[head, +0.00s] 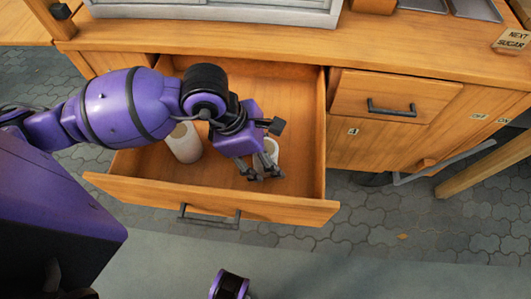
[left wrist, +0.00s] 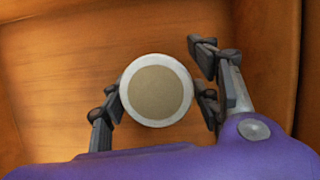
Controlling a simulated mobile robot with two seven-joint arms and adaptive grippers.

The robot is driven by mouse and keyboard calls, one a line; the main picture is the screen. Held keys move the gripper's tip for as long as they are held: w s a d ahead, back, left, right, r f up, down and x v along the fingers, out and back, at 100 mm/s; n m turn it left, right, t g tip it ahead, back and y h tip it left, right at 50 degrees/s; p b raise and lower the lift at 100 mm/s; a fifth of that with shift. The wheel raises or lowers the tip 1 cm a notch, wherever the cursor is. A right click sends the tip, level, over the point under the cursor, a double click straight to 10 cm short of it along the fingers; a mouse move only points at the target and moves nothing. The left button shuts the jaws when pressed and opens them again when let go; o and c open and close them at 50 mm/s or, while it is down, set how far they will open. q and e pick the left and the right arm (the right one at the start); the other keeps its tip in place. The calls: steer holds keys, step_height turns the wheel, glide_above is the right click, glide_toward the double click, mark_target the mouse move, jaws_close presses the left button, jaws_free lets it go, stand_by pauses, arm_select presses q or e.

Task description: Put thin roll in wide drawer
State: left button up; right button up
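The wide drawer (head: 205,196) is pulled out, and its wooden floor and walls show. A pale roll (head: 184,143) stands inside it, partly covered by my left arm. A second white roll (head: 271,150) is inside the drawer area at my left gripper (head: 262,172). In the left wrist view this roll shows end-on, a white ring with a tan centre (left wrist: 158,90). My left gripper's dark fingers (left wrist: 160,100) stand spread on both sides of it. The left finger is very close to it; a slim gap seems to show at the right. I cannot tell which roll is thinner.
A smaller closed drawer (head: 393,97) with a dark handle is to the right. The worktop (head: 270,45) lies above the open drawer. A grey tray-like thing (head: 215,10) stands on it. A wooden leg (head: 490,160) is at the far right. Paved floor lies in front.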

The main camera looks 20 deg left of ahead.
arm_select(q)
steer(key=shift+r, duration=0.15)
steer(key=shift+r, duration=0.25)
steer(key=p+v, duration=0.1)
steer(key=v, duration=1)
steer(key=shift+r+p, duration=0.3)
steer(key=shift+p, duration=0.1)
steer(key=shift+a+r, duration=0.1)
steer(key=shift+a, duration=0.05)
